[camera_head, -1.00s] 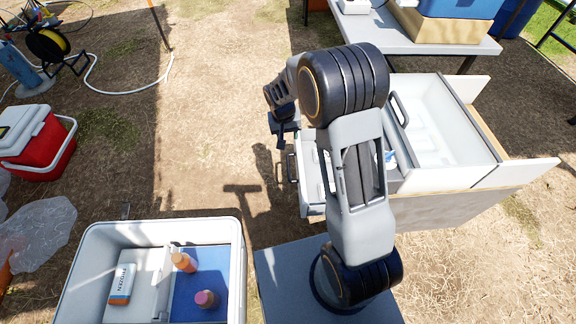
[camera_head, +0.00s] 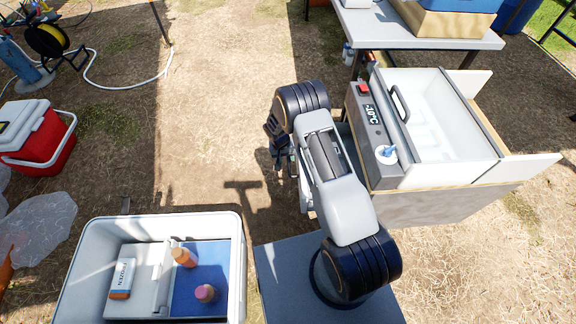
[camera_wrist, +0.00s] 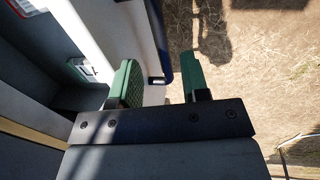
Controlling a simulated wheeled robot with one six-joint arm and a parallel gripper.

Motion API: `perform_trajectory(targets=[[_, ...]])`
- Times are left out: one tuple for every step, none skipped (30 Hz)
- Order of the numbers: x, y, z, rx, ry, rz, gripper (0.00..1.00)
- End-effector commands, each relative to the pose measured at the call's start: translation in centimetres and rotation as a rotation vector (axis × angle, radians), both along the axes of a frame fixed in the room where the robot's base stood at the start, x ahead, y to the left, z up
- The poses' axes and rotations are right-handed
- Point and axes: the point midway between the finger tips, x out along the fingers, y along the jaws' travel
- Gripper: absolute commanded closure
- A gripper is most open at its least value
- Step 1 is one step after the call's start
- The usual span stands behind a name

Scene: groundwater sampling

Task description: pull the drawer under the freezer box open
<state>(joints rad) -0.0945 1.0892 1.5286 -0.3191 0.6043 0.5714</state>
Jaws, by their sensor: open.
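The freezer box (camera_head: 430,110) stands at the right with a grey control panel (camera_head: 375,130) and a lit display on its near side. The drawer under it is mostly hidden behind my arm in the head view. In the wrist view, a pale front panel (camera_wrist: 115,30), seemingly the drawer's, runs down from the top, with a dark bar (camera_wrist: 158,40), seemingly its handle, along its right side. My gripper (camera_wrist: 160,82) is open, its green fingers on either side of the dark bar's lower end. Contact cannot be told. In the head view my gripper (camera_head: 281,160) is left of the freezer.
A white open cooler (camera_head: 70,270) with a frozen pack (camera_head: 122,279) and two bottles stands at the lower left. A red cooler (camera_head: 40,150) is at the far left. A grey table (camera_head: 420,38) stands behind the freezer. Ground left of my gripper is clear.

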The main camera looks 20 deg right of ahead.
Motion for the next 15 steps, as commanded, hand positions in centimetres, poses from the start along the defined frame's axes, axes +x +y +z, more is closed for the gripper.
perform_trajectory(targets=[[-0.1,-0.2,-1.2,0.0,0.001,-0.001,0.58],[0.0,-0.3,-1.7,0.0,0.0,-0.001,0.58],[-0.1,-0.4,-2.2,0.001,0.0,-0.001,0.58],[-0.1,-0.5,-2.6,0.0,0.001,-0.001,0.58],[-0.1,-0.5,-3.0,0.0,0.001,-0.001,0.58],[-0.1,-0.6,-3.4,0.0,0.001,0.0,0.58],[-0.1,-0.7,-3.7,0.0,0.0,0.0,0.58],[-0.2,-0.7,-4.0,0.0,0.0,0.0,0.58],[-0.2,-0.8,-4.3,0.0,0.0,0.001,0.58],[-0.1,-0.8,-4.5,0.0,-0.001,0.001,0.58],[-0.1,-0.8,-4.6,0.0,-0.001,0.001,0.58],[-0.1,-0.9,-4.8,0.001,-0.002,0.001,0.58],[-0.1,-0.9,-4.9,0.001,-0.002,0.001,0.58],[-0.1,-0.9,-5.0,0.001,-0.002,0.001,0.58],[-0.1,-0.9,-5.1,0.001,-0.002,0.001,0.58]])
